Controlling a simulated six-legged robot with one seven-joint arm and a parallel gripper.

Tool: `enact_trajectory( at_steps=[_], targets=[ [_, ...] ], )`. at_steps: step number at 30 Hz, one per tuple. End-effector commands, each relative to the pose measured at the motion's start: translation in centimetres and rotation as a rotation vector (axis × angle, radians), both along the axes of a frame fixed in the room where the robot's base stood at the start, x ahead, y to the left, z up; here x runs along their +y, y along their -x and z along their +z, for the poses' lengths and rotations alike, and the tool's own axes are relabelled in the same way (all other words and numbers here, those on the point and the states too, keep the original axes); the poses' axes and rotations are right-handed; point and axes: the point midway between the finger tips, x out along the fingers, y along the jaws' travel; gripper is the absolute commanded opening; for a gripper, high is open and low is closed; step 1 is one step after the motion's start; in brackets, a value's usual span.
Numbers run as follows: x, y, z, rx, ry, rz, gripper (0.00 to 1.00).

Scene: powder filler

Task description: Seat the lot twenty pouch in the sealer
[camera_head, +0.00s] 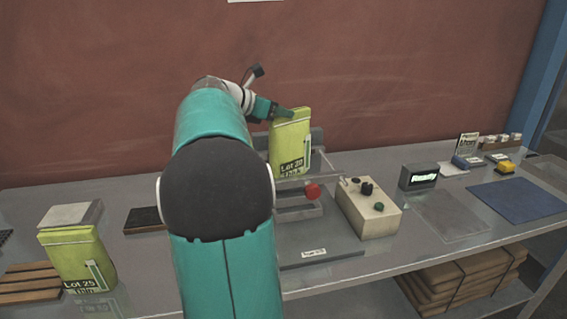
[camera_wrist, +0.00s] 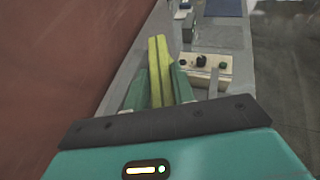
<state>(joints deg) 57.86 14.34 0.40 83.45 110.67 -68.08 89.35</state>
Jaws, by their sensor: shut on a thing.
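A yellow-green pouch labelled Lot 20 (camera_head: 290,140) is upright in my gripper (camera_head: 284,112), which is shut on its upper part. In the wrist view the same pouch (camera_wrist: 158,60) shows edge-on between the two fingers of my gripper (camera_wrist: 159,88). The sealer (camera_head: 318,252), with a red knob and a clear guard, stands on the bench below the pouch. The pouch's lower edge is near the clear guard; I cannot tell whether it touches or sits inside. My arm hides the sealer's left side.
A second pouch labelled Lot 25 (camera_head: 77,258) stands at the left beside a wooden slatted rack (camera_head: 30,284). A beige control box (camera_head: 368,208) is right of the sealer. A small display (camera_head: 419,176) and a blue mat (camera_head: 516,200) lie farther right. A red wall rises behind.

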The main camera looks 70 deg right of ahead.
Motion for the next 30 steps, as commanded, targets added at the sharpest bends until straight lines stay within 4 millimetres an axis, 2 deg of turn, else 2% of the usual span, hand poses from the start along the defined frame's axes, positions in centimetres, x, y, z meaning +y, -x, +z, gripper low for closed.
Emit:
enact_trajectory(
  at_steps=[1, 6, 9, 14, 20, 23, 30],
  targets=[
    [0.0, 0.0, -1.3, 0.003, -0.002, 0.001, 0.00],
    [-0.1, -0.1, -5.2, 0.003, -0.002, 0.002, 0.00],
    [-0.1, -0.1, -6.8, 0.002, -0.001, 0.000, 0.00],
    [-0.2, -0.2, -8.2, 0.001, 0.001, -0.001, 0.00],
    [-0.2, -0.3, -11.3, 0.001, -0.001, -0.001, 0.00],
    [-0.2, -0.3, -11.9, 0.000, 0.002, 0.000, 0.00],
    [-0.2, -0.3, -12.0, 0.000, 0.003, -0.001, 0.00]
  ],
)
